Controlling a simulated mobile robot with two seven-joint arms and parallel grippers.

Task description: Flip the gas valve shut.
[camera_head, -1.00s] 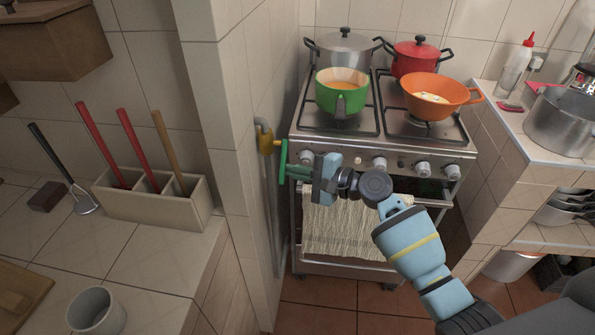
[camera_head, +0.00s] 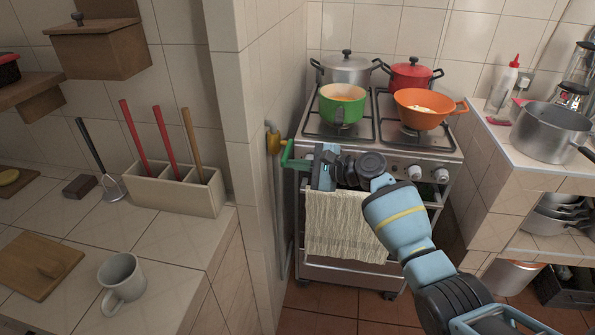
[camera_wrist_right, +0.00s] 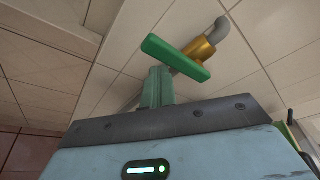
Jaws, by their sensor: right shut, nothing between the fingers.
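The gas valve has a brass body (camera_head: 273,142) on a grey pipe by the tiled wall edge, left of the stove. Its green handle (camera_head: 288,153) stands nearly upright in the head view. In the right wrist view the green handle (camera_wrist_right: 175,57) lies across the line of the pipe, in front of the brass body (camera_wrist_right: 200,50). My right gripper (camera_head: 291,163) is shut and empty, its greenish fingers (camera_wrist_right: 157,88) pointing at the handle from the right. The fingertips are very close to the handle; I cannot tell whether they touch. My left gripper is out of view.
The stove (camera_head: 420,150) carries a grey pot, a red pot, a green pot (camera_head: 342,105) and an orange pan (camera_head: 425,108). A cloth (camera_head: 340,225) hangs at its front, behind my right arm. The tiled wall (camera_head: 262,80) separates the valve from the left counter.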

